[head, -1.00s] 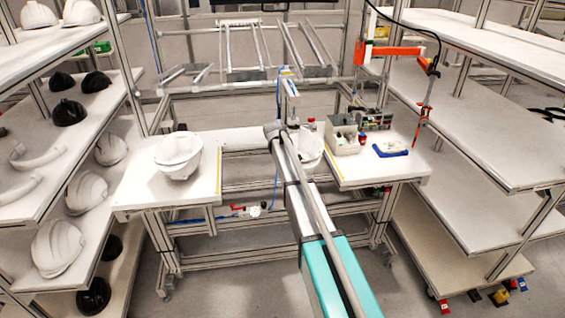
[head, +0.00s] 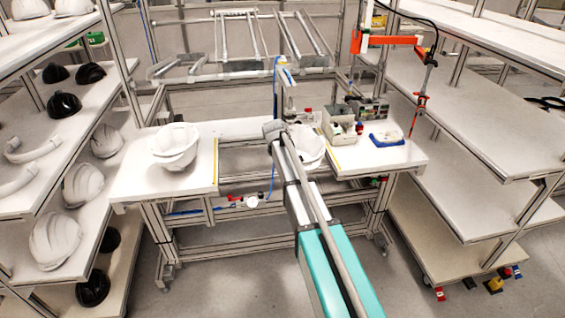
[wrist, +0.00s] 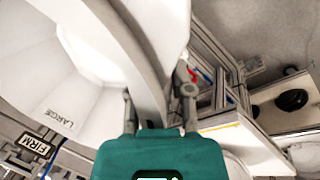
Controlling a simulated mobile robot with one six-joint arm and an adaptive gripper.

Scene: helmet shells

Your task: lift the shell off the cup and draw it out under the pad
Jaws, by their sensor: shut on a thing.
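The white helmet shell (head: 307,148) is in the middle of the head view, partly behind my arm, at the gap between the two white worktops. In the wrist view its shell wall (wrist: 150,35) runs between the two fingers of my gripper (wrist: 158,105), which is shut on it. The pale inside, marked "LARGE", shows on the left. An upright fixture with a blue and white top (head: 284,75) stands just behind the shell; I cannot tell whether it carries the pad. I cannot make out the cup.
Another white shell (head: 175,147) sits on the left worktop (head: 130,188). Shelves of helmets flank the left; mostly bare shelves (head: 460,130) flank the right. Floor between is open.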

